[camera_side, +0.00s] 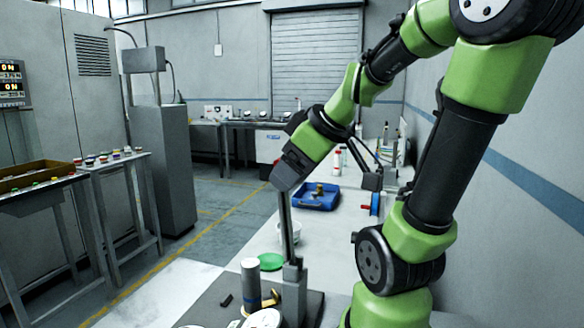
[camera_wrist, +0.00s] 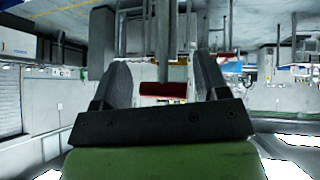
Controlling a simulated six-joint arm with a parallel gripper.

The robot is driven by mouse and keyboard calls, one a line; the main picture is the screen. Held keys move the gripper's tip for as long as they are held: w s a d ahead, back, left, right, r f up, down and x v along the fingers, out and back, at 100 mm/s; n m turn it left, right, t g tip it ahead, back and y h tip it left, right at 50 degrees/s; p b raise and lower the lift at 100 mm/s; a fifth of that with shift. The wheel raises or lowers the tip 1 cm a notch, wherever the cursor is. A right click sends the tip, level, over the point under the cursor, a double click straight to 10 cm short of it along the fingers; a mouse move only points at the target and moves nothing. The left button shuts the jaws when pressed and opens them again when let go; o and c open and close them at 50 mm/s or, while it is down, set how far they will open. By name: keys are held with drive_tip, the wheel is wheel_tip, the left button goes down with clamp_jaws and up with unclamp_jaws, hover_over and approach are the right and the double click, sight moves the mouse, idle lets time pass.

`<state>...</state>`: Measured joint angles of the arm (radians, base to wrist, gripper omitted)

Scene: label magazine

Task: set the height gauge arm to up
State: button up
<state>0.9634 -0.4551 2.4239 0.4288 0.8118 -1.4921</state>
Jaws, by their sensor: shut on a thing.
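The height gauge arm (camera_side: 287,225) is a grey bar rising from a grey block (camera_side: 294,276) on a dark plate. It stands nearly upright, its top leaning slightly left. My gripper (camera_side: 284,180) is at the bar's upper end and hides it in the side view. In the wrist view the grey bar (camera_wrist: 163,40) ends in a red crosspiece (camera_wrist: 163,90) between the two fingers of my gripper (camera_wrist: 162,75). My gripper is shut on this upper end.
A blue tray (camera_side: 316,205) with brass-coloured parts is farther back. The air left of the bar is clear.

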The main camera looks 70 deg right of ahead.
drive_tip(key=shift+a+f, duration=0.1)
drive_tip(key=shift+f, duration=0.05)
drive_tip(key=o, duration=1.2)
drive_tip(key=shift+s, duration=0.1)
drive_tip(key=s+r, duration=0.1)
drive_tip(key=r, duration=0.2)
drive_tip(key=s+r, duration=0.1)
drive_tip(key=r, duration=0.3)
drive_tip(key=a+r, duration=0.1)
drive_tip(key=r, duration=0.3)
drive_tip(key=shift+s, duration=0.4)
